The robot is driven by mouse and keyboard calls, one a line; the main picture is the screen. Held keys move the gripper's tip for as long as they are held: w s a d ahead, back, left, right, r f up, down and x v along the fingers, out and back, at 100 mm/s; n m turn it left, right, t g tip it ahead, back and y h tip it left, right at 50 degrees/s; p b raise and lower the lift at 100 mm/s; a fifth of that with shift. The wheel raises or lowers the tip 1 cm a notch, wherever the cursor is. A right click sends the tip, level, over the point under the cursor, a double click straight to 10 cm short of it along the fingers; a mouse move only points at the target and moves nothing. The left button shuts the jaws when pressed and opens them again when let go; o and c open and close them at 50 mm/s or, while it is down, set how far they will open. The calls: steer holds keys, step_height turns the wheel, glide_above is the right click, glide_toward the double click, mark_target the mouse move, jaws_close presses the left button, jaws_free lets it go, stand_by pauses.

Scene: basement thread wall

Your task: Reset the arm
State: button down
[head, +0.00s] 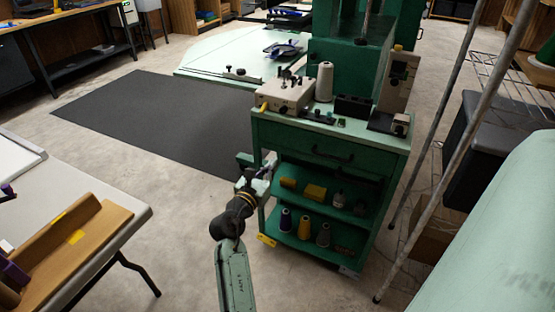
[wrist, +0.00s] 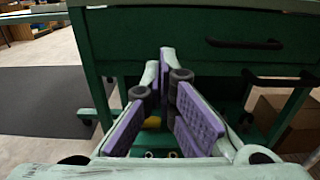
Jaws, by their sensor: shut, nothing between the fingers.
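My arm reaches out from the bottom of the head view. My gripper (head: 265,171) is at the left front edge of the green cart (head: 325,135), below its top. In the wrist view my gripper (wrist: 164,72) shows its purple finger pads close up, shut with nothing held. The cart's drawer front with a black handle (wrist: 244,43) fills the background there, beyond the fingers. I cannot tell whether the fingers touch the cart.
The cart's shelves hold several thread cones (head: 304,228) and yellow items. A white cone (head: 324,82) and a beige machine (head: 287,94) stand on top. A grey table (head: 105,207) is at left, metal poles (head: 430,150) at right. A dark mat (head: 160,115) covers open floor.

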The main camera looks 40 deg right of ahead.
steer(key=shift+s+a, duration=0.2)
steer(key=shift+a, duration=0.15)
